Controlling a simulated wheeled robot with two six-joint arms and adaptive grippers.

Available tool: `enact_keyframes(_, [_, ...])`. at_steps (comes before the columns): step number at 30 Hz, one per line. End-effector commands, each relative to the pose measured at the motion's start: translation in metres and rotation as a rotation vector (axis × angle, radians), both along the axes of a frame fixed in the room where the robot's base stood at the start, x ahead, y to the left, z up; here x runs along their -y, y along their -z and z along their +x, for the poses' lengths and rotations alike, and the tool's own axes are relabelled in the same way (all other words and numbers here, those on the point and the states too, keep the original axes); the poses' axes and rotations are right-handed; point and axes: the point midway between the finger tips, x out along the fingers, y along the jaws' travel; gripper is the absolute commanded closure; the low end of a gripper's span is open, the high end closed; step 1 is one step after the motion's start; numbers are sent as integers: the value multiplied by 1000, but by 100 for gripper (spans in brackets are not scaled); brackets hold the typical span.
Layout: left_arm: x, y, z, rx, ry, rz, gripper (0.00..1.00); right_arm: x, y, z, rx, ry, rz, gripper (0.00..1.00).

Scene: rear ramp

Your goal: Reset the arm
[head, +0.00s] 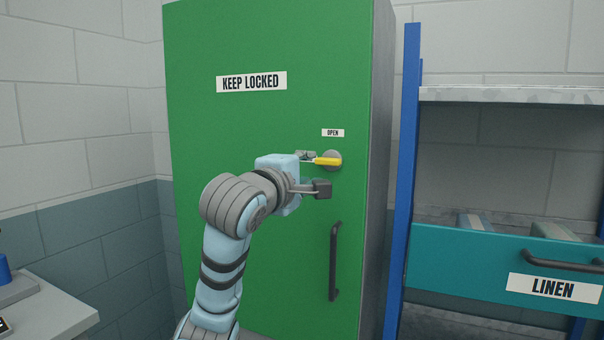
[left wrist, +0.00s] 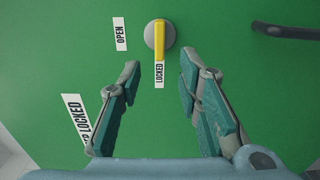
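My left arm reaches up in front of a green cabinet door (head: 270,120). My left gripper (head: 313,172) is open and empty. Its fingers stand apart, one above the other in the head view. A yellow handle (head: 327,161) on a round grey knob (head: 335,155) is by the fingertips. In the left wrist view the handle (left wrist: 160,40) lies just beyond the gap between the fingers, apart from both. It points at the LOCKED label (left wrist: 159,75). The OPEN label (head: 333,133) is above the knob in the head view. My right gripper is not in view.
A dark vertical door handle (head: 335,262) is below the gripper. A blue-framed shelf (head: 404,150) with a teal LINEN drawer (head: 470,262) stands at right. A pale table (head: 45,310) is at lower left. A KEEP LOCKED sign (head: 251,82) is on the door.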

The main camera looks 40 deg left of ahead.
Motion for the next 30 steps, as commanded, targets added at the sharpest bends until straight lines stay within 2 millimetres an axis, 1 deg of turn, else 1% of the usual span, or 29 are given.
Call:
enact_keyframes(1, [4,0,-11,2,-1,5,68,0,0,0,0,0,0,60])
enact_keyframes(3, [8,-1,-24,2,-1,2,68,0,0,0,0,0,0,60])
enact_keyframes(6, [12,0,-33,0,0,2,68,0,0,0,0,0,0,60])
enact_keyframes(9, [12,1,-36,-2,-1,-1,68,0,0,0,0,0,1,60])
enact_keyframes(23, [13,2,-34,-5,1,3,68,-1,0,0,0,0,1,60])
enact_keyframes(25, [16,14,-28,-38,10,31,68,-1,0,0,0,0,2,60])
enact_keyframes(26, [19,24,-24,-66,18,56,68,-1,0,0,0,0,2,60])
enact_keyframes(28, [30,63,-8,-170,50,148,68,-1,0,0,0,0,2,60])
enact_keyframes(29, [36,87,-2,-229,70,203,68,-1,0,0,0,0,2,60])
enact_keyframes(30, [46,123,6,-316,107,286,68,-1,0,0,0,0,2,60])
